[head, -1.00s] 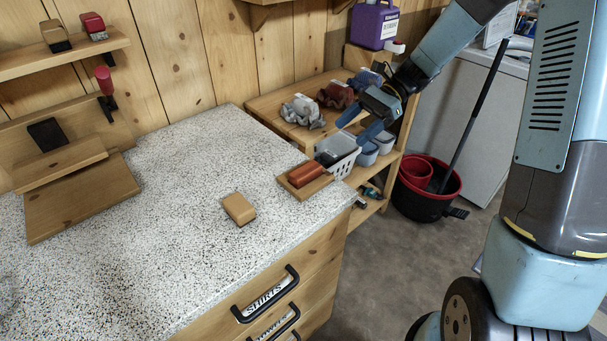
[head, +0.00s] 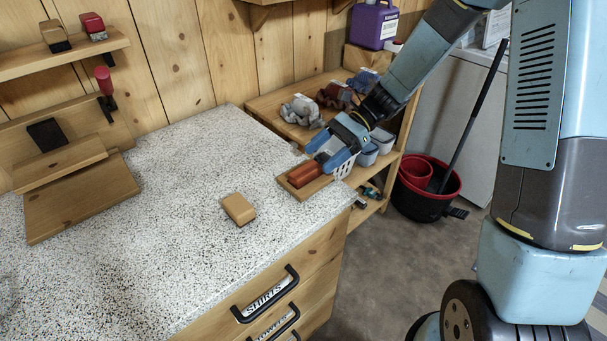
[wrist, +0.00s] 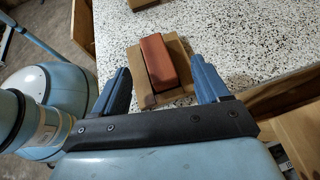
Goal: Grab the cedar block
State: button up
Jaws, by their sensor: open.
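A reddish-brown block (head: 305,174), which looks like the cedar block, lies on a small wooden tray (head: 287,185) at the right corner of the speckled counter. My gripper (head: 320,156) is open and empty, just behind and above the block's far end. In the wrist view the block (wrist: 157,62) shows between and beyond my two blue fingers, with the tray (wrist: 181,56) under it. The fingers look apart from the block. In the head view my gripper partly hides the area behind the tray.
A tan block (head: 238,209) lies on the counter (head: 150,230), left of the tray. A red and black bucket (head: 425,205) stands on the floor at right.

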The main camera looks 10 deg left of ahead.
aim_at(307, 168)
jog(key=x, duration=0.4)
jog(key=shift+s+a, duration=0.1)
jog(key=shift+s, duration=0.1)
jog(key=shift+c, duration=0.2)
jog(key=c, duration=1.1)
